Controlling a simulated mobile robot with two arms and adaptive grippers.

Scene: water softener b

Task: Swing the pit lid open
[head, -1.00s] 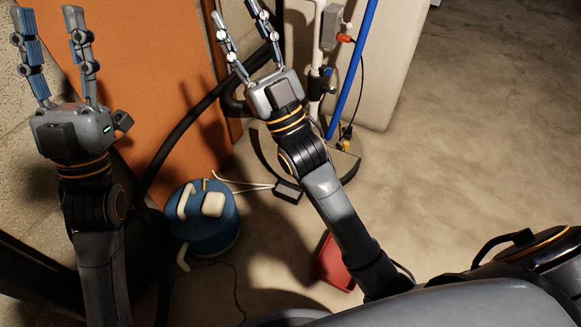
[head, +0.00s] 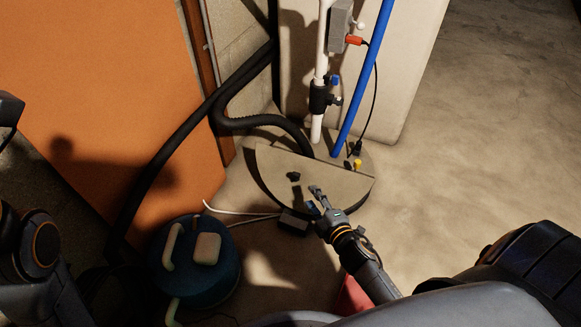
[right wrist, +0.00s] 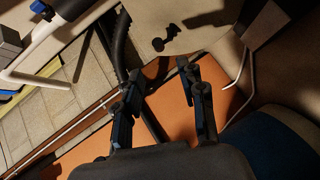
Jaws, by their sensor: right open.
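The pit lid (head: 285,168) is a flat beige half-disc on the round pit at the floor, in the middle of the head view. A small dark knob (head: 293,177) stands on it. The lid looks shut. My right gripper (head: 316,194) is over the lid's near edge, just right of and nearer than the knob, with its fingers pointing up-left. In the right wrist view its two fingers (right wrist: 160,78) are spread and empty, and the knob (right wrist: 165,38) lies beyond their tips, apart from them. Only parts of my left arm show at the left edge; its fingers are out of frame.
A blue pipe (head: 362,80), a white pipe with a black valve (head: 320,97) and a black hose (head: 250,122) rise from the pit's rear. A small dark box (head: 294,222) sits by its front. A blue canister (head: 195,275) stands front left. Floor at right is clear.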

